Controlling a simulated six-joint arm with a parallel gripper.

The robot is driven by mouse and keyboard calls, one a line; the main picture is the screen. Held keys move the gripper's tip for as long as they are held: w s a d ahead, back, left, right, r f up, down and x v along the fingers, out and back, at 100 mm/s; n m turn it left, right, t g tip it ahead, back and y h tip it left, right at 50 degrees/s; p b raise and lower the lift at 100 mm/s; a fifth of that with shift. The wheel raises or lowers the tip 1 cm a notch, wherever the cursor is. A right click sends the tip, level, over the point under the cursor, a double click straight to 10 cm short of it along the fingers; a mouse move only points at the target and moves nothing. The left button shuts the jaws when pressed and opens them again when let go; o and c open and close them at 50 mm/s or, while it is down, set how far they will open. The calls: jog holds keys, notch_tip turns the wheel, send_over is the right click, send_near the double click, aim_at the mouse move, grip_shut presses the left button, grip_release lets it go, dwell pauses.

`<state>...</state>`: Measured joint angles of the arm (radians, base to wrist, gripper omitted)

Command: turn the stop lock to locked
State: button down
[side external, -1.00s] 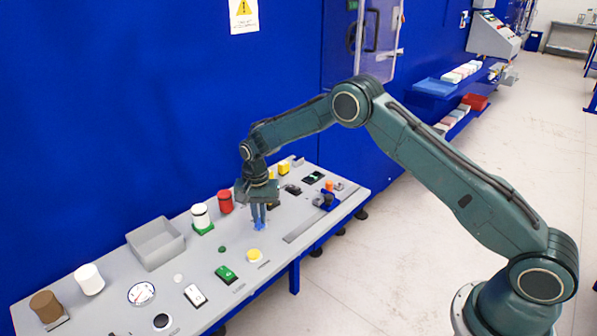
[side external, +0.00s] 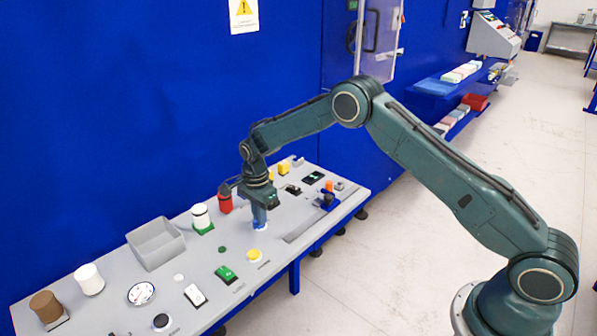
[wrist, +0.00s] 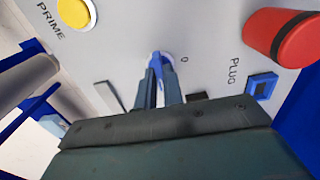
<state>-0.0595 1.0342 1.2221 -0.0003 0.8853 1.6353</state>
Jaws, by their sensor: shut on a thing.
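The stop lock looks to be the small blue knob (wrist: 155,58) on a pale round base, with a "0" printed beside it on the grey panel. In the side view the blue knob (side external: 260,227) shows only as a bit of blue and white under my fingers. My gripper (side external: 259,221) points down at the panel with its fingers shut on the knob. In the wrist view my gripper's fingertips (wrist: 160,72) close around it and hide part of it. Any mark for the locked position cannot be seen.
A yellow button (side external: 254,255) marked PRIME is close in front. A red cylinder with a dark band (side external: 225,204) stands behind, near a blue socket (wrist: 262,87) marked PLUG. A grey bin (side external: 156,243), a white cylinder and switches lie to the left along the panel (side external: 215,246).

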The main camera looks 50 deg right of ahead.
dwell(0.4)
jog(key=c, duration=1.5)
grip_release()
jog(key=shift+r, duration=0.1)
notch_tip(320, 180, up, 14)
jog(key=shift+f, duration=0.1)
